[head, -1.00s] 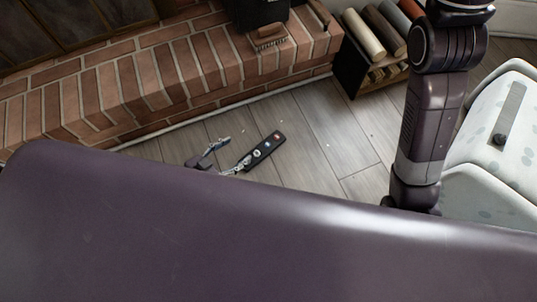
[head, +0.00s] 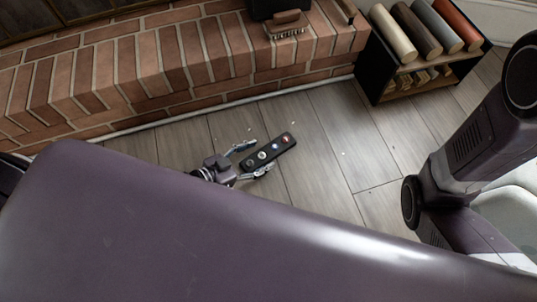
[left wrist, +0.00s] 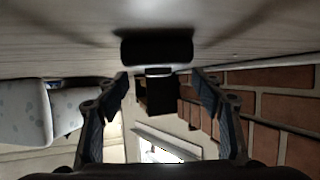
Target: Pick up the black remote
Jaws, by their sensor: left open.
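My left gripper (head: 252,158) is open, with one finger on each side of the remote's near end in the head view. In the left wrist view, which is upside down, the remote (left wrist: 157,47) shows end-on as a dark block against the floor. There it sits beyond and above the spread fingertips (left wrist: 162,84), centred between them. I cannot tell whether a finger touches it. My right gripper is out of view.
The brick hearth (head: 200,62) runs behind the remote, with a wooden-backed brush (head: 287,24) on it. A black rack of rolls or logs (head: 420,60) stands at back right. Floor right of the remote is clear. My right arm is at the right edge.

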